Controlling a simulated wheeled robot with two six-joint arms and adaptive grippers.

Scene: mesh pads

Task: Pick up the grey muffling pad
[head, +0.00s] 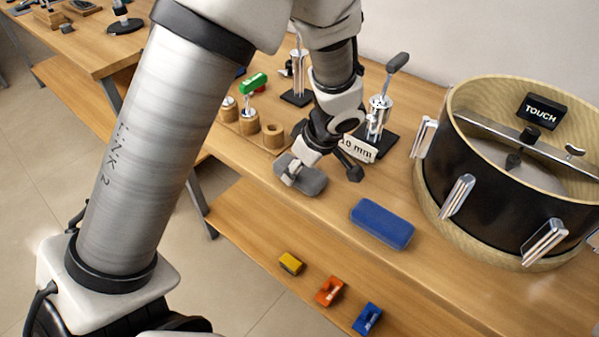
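The grey muffling pad (312,181) is a small rounded block lying on the wooden bench, near its front edge. My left gripper (322,174) is right above it, pointing down, with its fingers spread apart. One finger overlaps the pad's left part in the head view, and the other finger's dark tip is to the right of the pad. I cannot tell whether either finger touches the pad. Part of the pad's top is hidden by the finger. My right gripper is not in view.
A blue pad (382,223) lies to the right, before a large black drum (499,190). Metal stands (377,122) and a wooden holder (247,124) stand behind. A lower shelf (262,245) carries yellow (291,263), orange (330,291) and blue (367,318) blocks.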

